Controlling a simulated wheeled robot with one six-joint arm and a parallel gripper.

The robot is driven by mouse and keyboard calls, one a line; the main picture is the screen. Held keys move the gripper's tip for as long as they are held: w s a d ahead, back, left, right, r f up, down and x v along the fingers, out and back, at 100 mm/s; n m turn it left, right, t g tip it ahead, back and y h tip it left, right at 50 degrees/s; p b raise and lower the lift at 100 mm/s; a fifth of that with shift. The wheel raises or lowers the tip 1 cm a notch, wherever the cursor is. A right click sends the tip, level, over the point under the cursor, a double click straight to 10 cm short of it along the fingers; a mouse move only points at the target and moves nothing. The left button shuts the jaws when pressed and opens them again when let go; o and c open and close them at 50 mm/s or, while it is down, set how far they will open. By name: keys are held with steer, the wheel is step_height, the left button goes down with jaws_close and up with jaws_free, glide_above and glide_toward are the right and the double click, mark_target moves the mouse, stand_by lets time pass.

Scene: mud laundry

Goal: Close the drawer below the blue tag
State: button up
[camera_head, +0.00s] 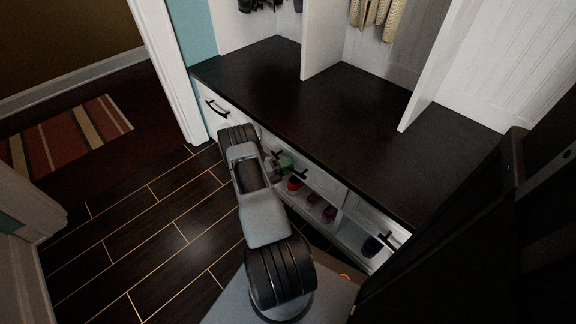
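A white bench unit with a dark top holds a row of drawers with black handles: a left one (217,108), a middle one (299,177) and a right one (388,241). I cannot make out a blue tag on any of them. My arm reaches over the floor to the bench front, and my gripper (279,165) is at the front near the middle handle. A small green patch shows beside it. The fingers are small and dark, partly hidden by my arm, so their opening and any contact are unclear. How far each drawer stands out is hard to tell.
Red shoes (312,200) and a dark blue shoe (372,246) sit in open cubbies under the drawers. The dark bench top (350,115) is bare. Dark plank floor (150,225) is clear at left, with a striped rug (70,138) beyond the doorway.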

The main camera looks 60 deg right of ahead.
steer(key=p+v, duration=0.1)
steer(key=v, duration=1.2)
steer(key=shift+w+a+p, duration=0.2)
steer(key=shift+a+p, duration=0.1)
steer(key=w+a+r+m+t+y+p, duration=0.1)
steer(key=a+r+m+y+p, duration=0.3)
steer(key=r, duration=0.8)
steer(key=w+a+r+m+t+y+p, duration=0.1)
steer(key=a+r+m+t+p, duration=0.15)
steer(key=r+m+p, duration=0.65)
steer(key=w+a+r+m+t+y+p, duration=0.1)
steer(key=a+r+y+p, duration=0.25)
steer(key=r, duration=1.15)
steer(key=s+a+r+m+t+y+p, duration=0.2)
steer(key=s+a+r+m+t+p, duration=0.1)
steer(key=r, duration=0.7)
steer(key=s+a+r+m+t+y+p, duration=0.3)
steer(key=a+r+m+p, duration=0.3)
steer(key=a+r+p, duration=0.2)
steer(key=s+a+r+m+t+y+p, duration=0.2)
steer(key=s+a+r+m+t+p, duration=0.1)
steer(key=a+r, duration=0.6)
step_height(320, 180, up, 3)
steer(key=shift+s+f+m+t+p, duration=0.2)
steer(key=shift+s+m+t+p, duration=0.2)
steer(key=shift+m+t+p, duration=0.75)
steer(key=shift+d+n+y, duration=0.1)
steer(key=shift+n+y, duration=0.15)
